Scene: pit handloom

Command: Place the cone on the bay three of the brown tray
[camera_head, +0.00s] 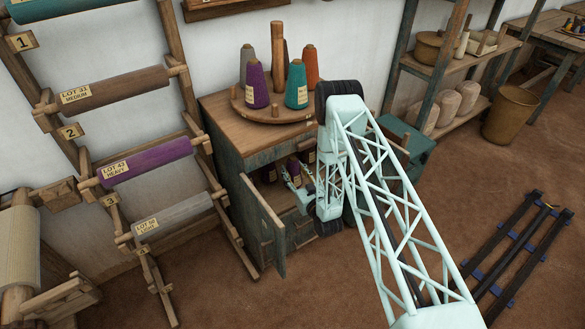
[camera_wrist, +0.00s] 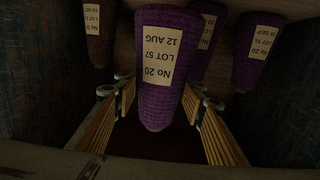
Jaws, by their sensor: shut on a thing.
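A purple cone (camera_wrist: 160,65) hangs upside down in the wrist view, its label reading No 20, LOT 57, 12 AUG. My gripper (camera_wrist: 158,102) has its two ribbed fingers on either side of this cone and is shut on it. In the head view my gripper (camera_head: 300,190) is at the open front of the low wooden cupboard (camera_head: 230,145), with purple cones (camera_head: 268,171) inside, partly hidden by my arm. I cannot make out a brown tray with numbered bays for certain.
Two more purple cones (camera_wrist: 258,52) and a brown cone (camera_wrist: 98,35) stand close by in the cupboard. Its door (camera_head: 265,225) hangs open. A round turntable (camera_head: 262,108) with several cones sits on top. Roller racks (camera_head: 150,160) stand left; dark rails (camera_head: 515,255) lie on the floor right.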

